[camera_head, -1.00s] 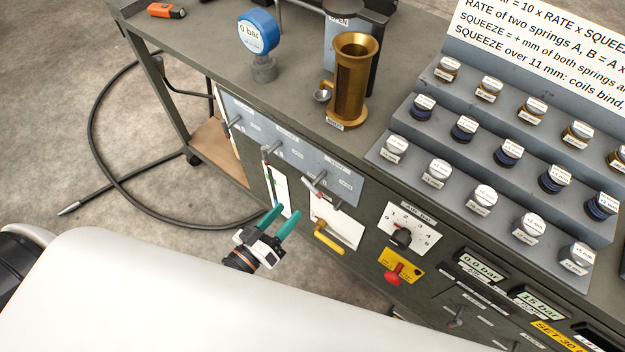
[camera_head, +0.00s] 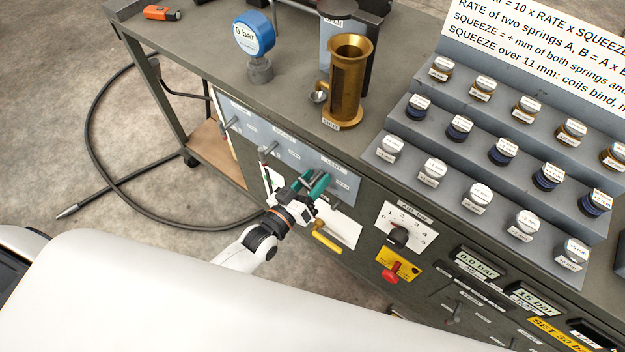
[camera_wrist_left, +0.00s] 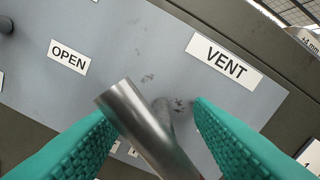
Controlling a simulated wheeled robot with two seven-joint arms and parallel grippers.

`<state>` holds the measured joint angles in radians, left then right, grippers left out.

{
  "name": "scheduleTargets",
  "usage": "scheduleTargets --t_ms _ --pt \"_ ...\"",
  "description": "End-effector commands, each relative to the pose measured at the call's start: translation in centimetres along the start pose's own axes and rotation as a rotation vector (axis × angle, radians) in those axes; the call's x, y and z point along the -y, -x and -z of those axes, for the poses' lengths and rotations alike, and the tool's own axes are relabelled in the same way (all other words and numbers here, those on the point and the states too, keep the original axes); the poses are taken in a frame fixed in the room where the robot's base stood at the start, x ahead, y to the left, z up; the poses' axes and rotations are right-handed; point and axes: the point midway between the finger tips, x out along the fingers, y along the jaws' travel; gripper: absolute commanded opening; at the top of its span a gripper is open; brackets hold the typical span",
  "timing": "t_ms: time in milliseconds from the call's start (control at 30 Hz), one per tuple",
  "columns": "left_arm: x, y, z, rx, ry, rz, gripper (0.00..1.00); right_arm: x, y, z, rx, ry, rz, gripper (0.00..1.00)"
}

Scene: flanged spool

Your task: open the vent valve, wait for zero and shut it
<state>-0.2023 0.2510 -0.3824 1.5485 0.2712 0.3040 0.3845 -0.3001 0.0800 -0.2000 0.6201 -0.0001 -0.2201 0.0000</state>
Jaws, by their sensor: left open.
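The vent valve's metal lever (camera_wrist_left: 145,125) lies slantwise between the teal fingers of my left gripper (camera_wrist_left: 155,112) in the left wrist view. The VENT label (camera_wrist_left: 223,61) is at upper right and the OPEN label (camera_wrist_left: 69,58) at upper left. In the head view my left gripper (camera_head: 314,184) is open at the front panel and partly covers the lever. The blue round gauge (camera_head: 255,34) reads 0 bar. My right gripper is not in view.
Another lever (camera_head: 268,150) sits to the left on the grey panel. A yellow handle (camera_head: 326,243) is just below my gripper. A brass cylinder (camera_head: 347,85) stands on the bench above.

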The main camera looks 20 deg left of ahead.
Motion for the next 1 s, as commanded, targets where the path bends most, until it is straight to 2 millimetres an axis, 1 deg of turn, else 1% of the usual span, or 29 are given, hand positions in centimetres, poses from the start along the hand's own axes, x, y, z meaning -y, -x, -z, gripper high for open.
scheduleTargets --t_ms 67,100,267,300,367,400,733,867,1000 --pt "0.01 0.01 0.00 0.000 0.000 0.000 0.48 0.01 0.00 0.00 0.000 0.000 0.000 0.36" --pt "0.01 0.01 0.00 0.000 0.000 0.000 0.46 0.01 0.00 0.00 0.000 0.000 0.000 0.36" --pt "0.02 0.02 -0.01 0.000 0.000 0.000 0.20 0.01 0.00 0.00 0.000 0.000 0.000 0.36" --pt "0.01 0.03 -0.01 0.000 0.000 0.000 0.13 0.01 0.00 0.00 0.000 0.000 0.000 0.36" --pt "0.00 0.03 -0.01 0.000 0.000 0.000 0.03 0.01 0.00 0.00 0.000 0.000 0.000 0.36" --pt "0.00 0.03 -0.01 0.000 0.000 0.000 0.00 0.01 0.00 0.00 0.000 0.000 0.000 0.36" --pt "-0.02 0.04 -0.04 0.000 -0.025 -0.001 0.00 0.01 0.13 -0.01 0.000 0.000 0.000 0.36" --pt "0.00 0.04 -0.08 0.000 -0.073 -0.002 0.00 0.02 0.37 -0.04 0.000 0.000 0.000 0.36" --pt "0.05 0.04 -0.12 0.000 -0.160 -0.002 0.00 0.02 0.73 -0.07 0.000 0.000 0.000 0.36"
